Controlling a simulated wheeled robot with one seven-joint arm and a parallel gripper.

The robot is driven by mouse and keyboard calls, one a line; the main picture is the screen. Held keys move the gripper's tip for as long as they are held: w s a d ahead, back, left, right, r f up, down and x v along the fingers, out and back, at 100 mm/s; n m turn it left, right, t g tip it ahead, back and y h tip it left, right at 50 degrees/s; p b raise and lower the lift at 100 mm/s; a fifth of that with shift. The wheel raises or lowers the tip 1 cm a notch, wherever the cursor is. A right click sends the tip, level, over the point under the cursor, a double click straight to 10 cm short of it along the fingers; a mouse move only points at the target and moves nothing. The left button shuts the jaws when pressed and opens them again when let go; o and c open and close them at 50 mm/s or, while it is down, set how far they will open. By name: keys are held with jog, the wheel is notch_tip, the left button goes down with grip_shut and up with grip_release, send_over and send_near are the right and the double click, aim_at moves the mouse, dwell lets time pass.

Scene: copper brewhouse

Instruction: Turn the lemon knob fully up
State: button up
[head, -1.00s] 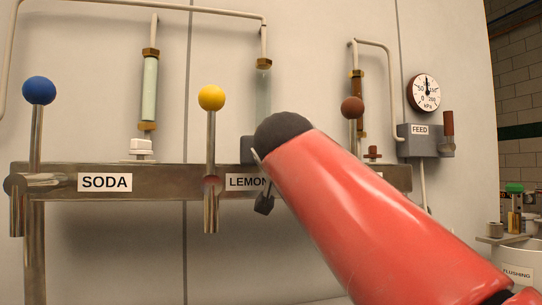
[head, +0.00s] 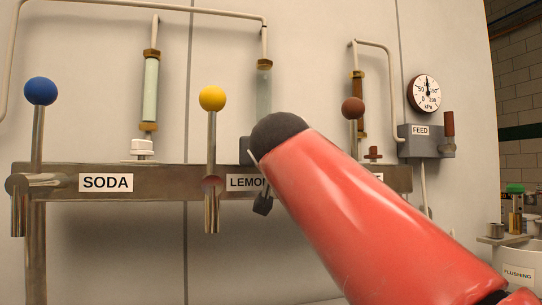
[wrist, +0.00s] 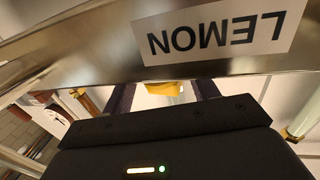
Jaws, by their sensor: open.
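The LEMON label (head: 247,183) is on the metal rail, partly covered by my red arm; it shows upside down in the wrist view (wrist: 215,32). My gripper is open, with a finger on either side of the knob and visible gaps between. Only part of the knob shows, so its turn position cannot be told. In the head view the knob is hidden behind my arm.
A yellow-ball tap lever (head: 212,98) stands left of my arm, and a blue-ball lever (head: 40,91) farther left. A white knob (head: 142,147) sits above SODA (head: 106,183).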

jog(key=s+b, duration=0.1)
jog(key=s, duration=0.6)
jog(key=shift+s+b, duration=0.3)
jog(key=shift+s, duration=0.1)
jog(key=shift+s, duration=0.1)
